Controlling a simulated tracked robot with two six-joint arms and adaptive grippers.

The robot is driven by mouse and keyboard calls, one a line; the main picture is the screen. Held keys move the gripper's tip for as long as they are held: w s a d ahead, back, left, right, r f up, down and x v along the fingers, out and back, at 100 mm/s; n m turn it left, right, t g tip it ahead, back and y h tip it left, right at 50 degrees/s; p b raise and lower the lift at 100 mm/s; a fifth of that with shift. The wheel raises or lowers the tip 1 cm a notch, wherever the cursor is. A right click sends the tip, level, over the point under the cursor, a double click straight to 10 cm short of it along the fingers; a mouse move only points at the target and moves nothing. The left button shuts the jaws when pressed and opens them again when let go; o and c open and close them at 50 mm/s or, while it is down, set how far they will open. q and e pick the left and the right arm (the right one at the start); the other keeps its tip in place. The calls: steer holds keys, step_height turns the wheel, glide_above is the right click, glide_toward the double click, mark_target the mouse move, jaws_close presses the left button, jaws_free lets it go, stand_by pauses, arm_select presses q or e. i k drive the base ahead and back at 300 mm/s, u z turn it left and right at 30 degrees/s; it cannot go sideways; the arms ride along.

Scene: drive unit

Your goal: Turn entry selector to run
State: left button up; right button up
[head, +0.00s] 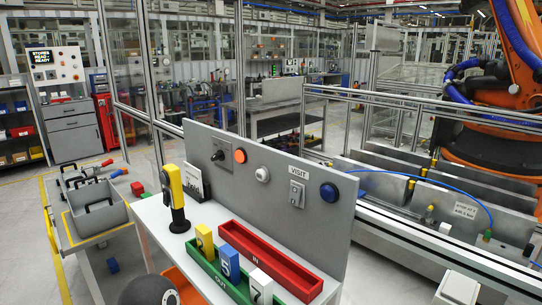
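A grey upright panel (268,175) stands along the back of a white table. Near its left end is a small plate with a black rotary knob (219,156), which looks like a selector. Its markings are too small to read, so its setting cannot be told. To its right are an orange button (240,156), a white button (262,174), a light switch plate (297,193) under a "VISIT" label (300,172), and a blue button (329,193). No label naming the entry selector is legible. Neither of my grippers shows.
On the table stand a yellow and black handheld device (175,190), a small sign (194,183), a green "OUT" tray (206,268) with numbered blocks, and a red "IN" tray (285,268). Metal fencing and an orange robot (490,160) are right.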

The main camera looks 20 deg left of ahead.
mark_target(219, 155)
steer(key=u, duration=0.5)
steer(key=i, duration=0.2)
steer(key=z, duration=2.25)
steer(key=k, duration=2.05)
steer(key=z, duration=1.65)
steer(key=i, duration=0.1)
steer(key=u, duration=3.7)
steer(key=i, duration=1)
steer(key=z, duration=0.1)
